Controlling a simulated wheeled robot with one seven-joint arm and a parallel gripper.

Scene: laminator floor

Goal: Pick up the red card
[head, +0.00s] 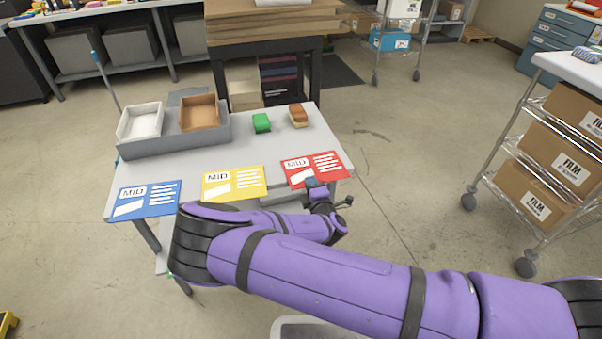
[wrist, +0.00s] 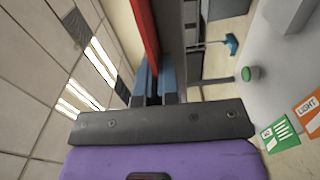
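The red card (head: 312,169), marked MID, lies at the right front corner of the grey table (head: 180,170). My gripper (head: 313,184) is at the card's front edge, with one blue fingertip showing over that edge. In the wrist view the red card (wrist: 145,25) is seen nearly edge-on, reaching in between the two blue fingers of my gripper (wrist: 154,82). A dark gap shows between the fingers, and they look apart rather than shut on the card. The lower finger is hidden in the head view.
A yellow card (head: 234,184) and a blue card (head: 145,200) lie to the left along the table front. Behind are a green block (head: 261,123), a brown-and-tan block (head: 298,116), and a white tray (head: 141,122) and a brown tray (head: 199,112). A wire cart (head: 500,145) stands at right.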

